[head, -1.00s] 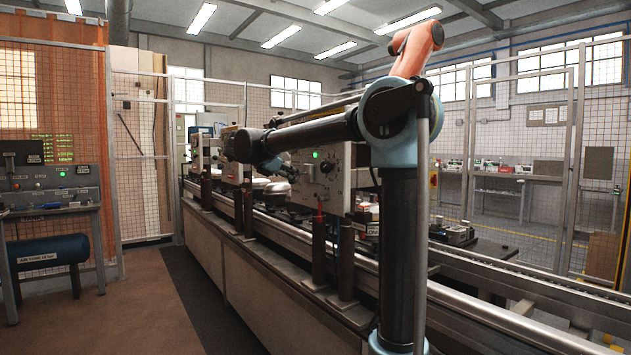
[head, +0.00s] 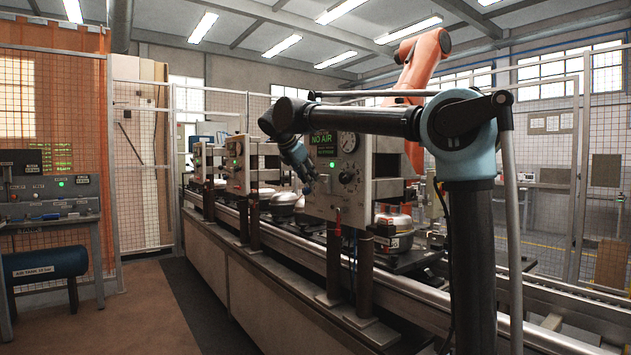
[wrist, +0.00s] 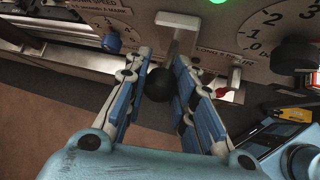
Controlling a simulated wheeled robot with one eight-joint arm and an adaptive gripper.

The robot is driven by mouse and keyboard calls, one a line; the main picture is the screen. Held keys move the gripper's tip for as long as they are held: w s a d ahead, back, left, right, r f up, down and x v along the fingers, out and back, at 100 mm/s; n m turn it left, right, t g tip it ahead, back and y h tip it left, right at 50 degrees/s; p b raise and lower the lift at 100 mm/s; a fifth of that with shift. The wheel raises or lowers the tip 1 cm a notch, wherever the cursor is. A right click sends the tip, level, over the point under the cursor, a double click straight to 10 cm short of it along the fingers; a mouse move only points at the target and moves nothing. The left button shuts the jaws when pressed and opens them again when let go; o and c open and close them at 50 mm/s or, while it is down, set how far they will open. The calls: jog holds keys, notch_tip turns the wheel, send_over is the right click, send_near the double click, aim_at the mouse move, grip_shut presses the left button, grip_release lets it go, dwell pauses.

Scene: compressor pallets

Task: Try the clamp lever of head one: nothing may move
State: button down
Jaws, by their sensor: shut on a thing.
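A grey panel (head: 322,205) of the nearest machine head carries a gauge, a dark knob and a green "NO AIR" display (head: 322,140). In the wrist view a pale metal lever (wrist: 178,27) stands out from this panel, with a black ball knob (wrist: 160,84). My gripper (wrist: 163,62) is shut on the black ball knob, its blue-and-white fingers on either side. In the head view my gripper (head: 310,182) is small against the left part of the panel and hides the lever there. I cannot read a head number.
A blue knob (wrist: 112,42) is at the left. Silver compressors (head: 393,225) stand on the conveyor line. Dark posts (head: 365,270) rise in front. The floor at left is clear.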

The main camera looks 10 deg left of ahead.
jog(key=shift+w, duration=0.1)
jog(key=c, duration=1.3)
grip_release()
jog(key=shift+r, duration=0.1)
jog(key=v, duration=1.1)
jog(key=shift+s+a+r, duration=0.15)
jog(key=shift+s+r, duration=0.1)
